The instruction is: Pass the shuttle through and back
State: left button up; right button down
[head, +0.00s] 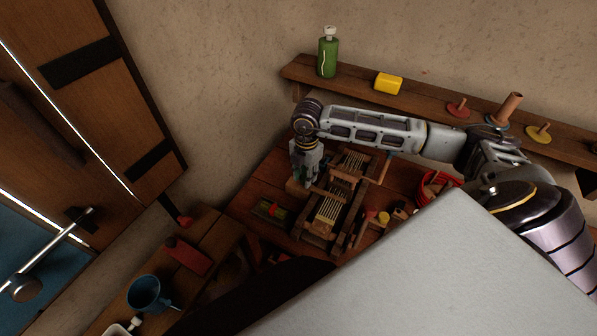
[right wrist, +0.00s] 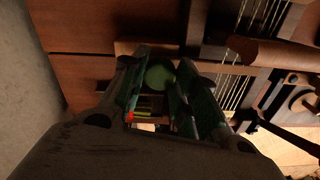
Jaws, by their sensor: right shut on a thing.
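The small wooden loom (head: 325,215) with pale warp threads stands on the brown table. Its frame and threads (right wrist: 262,14) also show at the upper right of the right wrist view. My right gripper (head: 302,180) points down at the loom's left side, shut on a light wooden piece (head: 296,187), which looks like the shuttle. In the right wrist view, a wooden bar (right wrist: 150,47) lies across my right fingertips (right wrist: 160,68), with a green round patch between the fingers. The fingers hide part of the piece. My left gripper is not in view.
A dark tray with green and red items (head: 270,210) lies left of the loom. Red cord (head: 436,187) is coiled to its right.

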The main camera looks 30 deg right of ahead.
jog(key=shift+s+d, duration=0.2)
jog(key=c, duration=1.1)
grip_release()
jog(key=shift+o, duration=0.2)
notch_tip(320, 180, up, 12)
